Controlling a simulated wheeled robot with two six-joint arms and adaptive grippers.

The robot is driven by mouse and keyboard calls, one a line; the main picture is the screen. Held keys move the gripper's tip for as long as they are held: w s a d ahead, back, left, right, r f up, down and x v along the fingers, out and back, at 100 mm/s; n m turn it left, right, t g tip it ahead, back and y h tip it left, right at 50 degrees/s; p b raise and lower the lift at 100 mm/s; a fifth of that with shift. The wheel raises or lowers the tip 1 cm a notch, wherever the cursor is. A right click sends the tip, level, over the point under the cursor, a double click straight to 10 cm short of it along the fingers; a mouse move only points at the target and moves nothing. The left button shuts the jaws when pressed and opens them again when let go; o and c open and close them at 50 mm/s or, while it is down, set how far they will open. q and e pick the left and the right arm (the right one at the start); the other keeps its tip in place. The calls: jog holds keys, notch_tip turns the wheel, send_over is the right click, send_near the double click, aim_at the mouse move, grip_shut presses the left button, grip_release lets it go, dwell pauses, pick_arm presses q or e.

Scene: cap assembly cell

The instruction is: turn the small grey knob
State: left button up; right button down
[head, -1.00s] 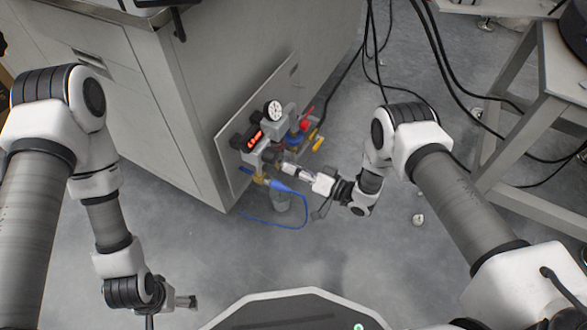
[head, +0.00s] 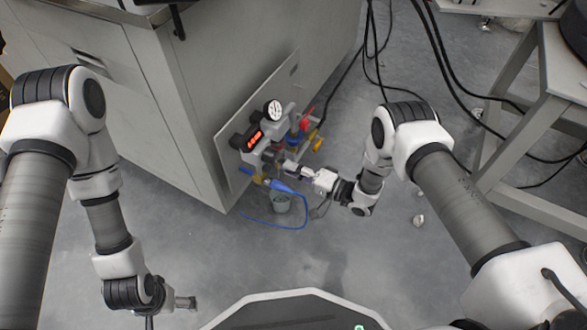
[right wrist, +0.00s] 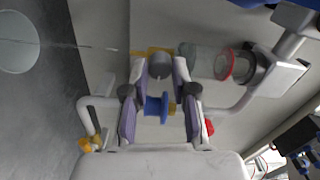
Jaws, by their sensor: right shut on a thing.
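The small grey knob (right wrist: 160,68) sits between the fingertips of my right gripper (right wrist: 161,72) in the right wrist view, against a brass-coloured fitting. The fingers, with purple inner pads, are shut on it. In the head view the right gripper (head: 290,168) reaches left to the lower part of the valve assembly on the cabinet side; the knob itself is too small and covered to make out there. My left gripper (head: 185,302) is low at the left, away from the assembly, and its jaws are too small to read.
The assembly carries a round dial gauge (head: 273,110), a lit red display (head: 254,139), a red knob (head: 305,124) and a yellow handle (head: 318,144). A blue hose (head: 306,213) hangs beside a grey cup (head: 281,205).

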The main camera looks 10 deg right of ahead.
jog(key=shift+w, duration=0.1)
jog(key=c, duration=0.9)
grip_release()
jog(key=shift+c, duration=0.2)
jog(key=v, duration=1.2)
